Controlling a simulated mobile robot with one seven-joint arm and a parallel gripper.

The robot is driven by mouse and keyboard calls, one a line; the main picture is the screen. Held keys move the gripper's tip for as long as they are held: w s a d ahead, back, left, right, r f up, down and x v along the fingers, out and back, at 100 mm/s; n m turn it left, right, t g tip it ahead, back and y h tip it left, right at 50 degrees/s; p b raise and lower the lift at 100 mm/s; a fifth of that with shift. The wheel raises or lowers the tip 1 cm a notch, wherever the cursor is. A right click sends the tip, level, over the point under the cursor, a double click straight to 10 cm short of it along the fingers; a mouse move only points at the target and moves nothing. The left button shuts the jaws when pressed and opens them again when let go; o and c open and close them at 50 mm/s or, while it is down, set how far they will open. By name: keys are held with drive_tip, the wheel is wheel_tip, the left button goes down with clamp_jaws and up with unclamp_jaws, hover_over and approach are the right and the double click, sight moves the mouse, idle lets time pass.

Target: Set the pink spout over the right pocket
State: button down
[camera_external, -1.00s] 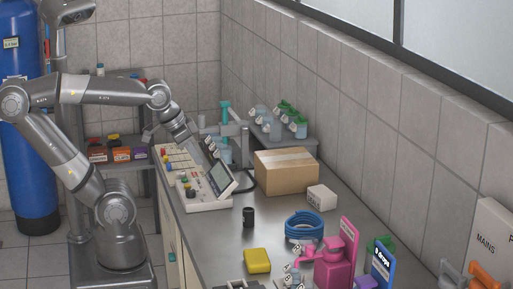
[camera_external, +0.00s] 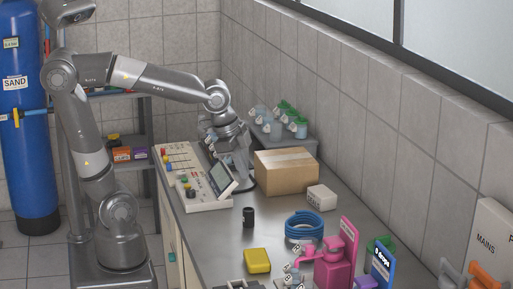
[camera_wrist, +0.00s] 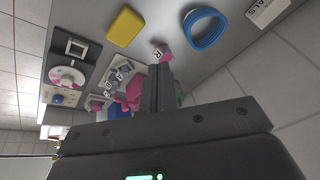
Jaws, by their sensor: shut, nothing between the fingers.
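A pink dispenser (camera_external: 333,268) stands at the bench's front right, and its pink spout (camera_external: 309,252) reaches left over small white lettered tags (camera_external: 289,268). In the wrist view, the dispenser's pink body (camera_wrist: 131,91) is partly behind my fingers, and a pink piece with a tag marked R (camera_wrist: 163,54) shows just beyond the fingertips. The pockets cannot be made out clearly. My gripper (camera_wrist: 158,78) is shut and empty.
The cardboard box (camera_external: 286,171), white box (camera_external: 321,197), black cup (camera_external: 248,217), blue hose coil (camera_external: 304,226) and yellow block (camera_external: 257,261) stand on the bench (camera_external: 221,237). A control panel (camera_external: 201,187) is at its left. A blue sign (camera_external: 381,265) stands right of the dispenser.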

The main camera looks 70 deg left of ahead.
drive_tip(key=w+d+m+g+h, duration=0.1)
drive_tip(key=w+d+m, duration=0.2)
drive_tip(key=d, duration=0.4)
drive_tip(key=w+d+f+m+g+h, duration=0.1)
drive_tip(key=w+d+m+h, duration=0.1)
drive_tip(key=d, duration=0.5)
drive_tip(key=w+m, duration=0.1)
drive_tip(key=m, duration=0.1)
drive_tip(key=shift+w+m+g+h, duration=0.3)
drive_tip(key=shift+w, duration=0.1)
drive_tip(key=shift+f, duration=0.2)
approach(319, 255)
drive_tip(key=s+f, duration=0.1)
drive_tip(key=a+f, duration=0.1)
drive_tip(key=f, duration=0.1)
drive_tip(key=s+f, duration=0.1)
drive_tip(key=f, duration=0.1)
drive_tip(key=shift+s+a+f, duration=0.2)
drive_tip(key=shift+s+a, duration=0.15)
drive_tip(key=shift+w+d, duration=0.25)
drive_tip(key=shift+d, duration=0.55)
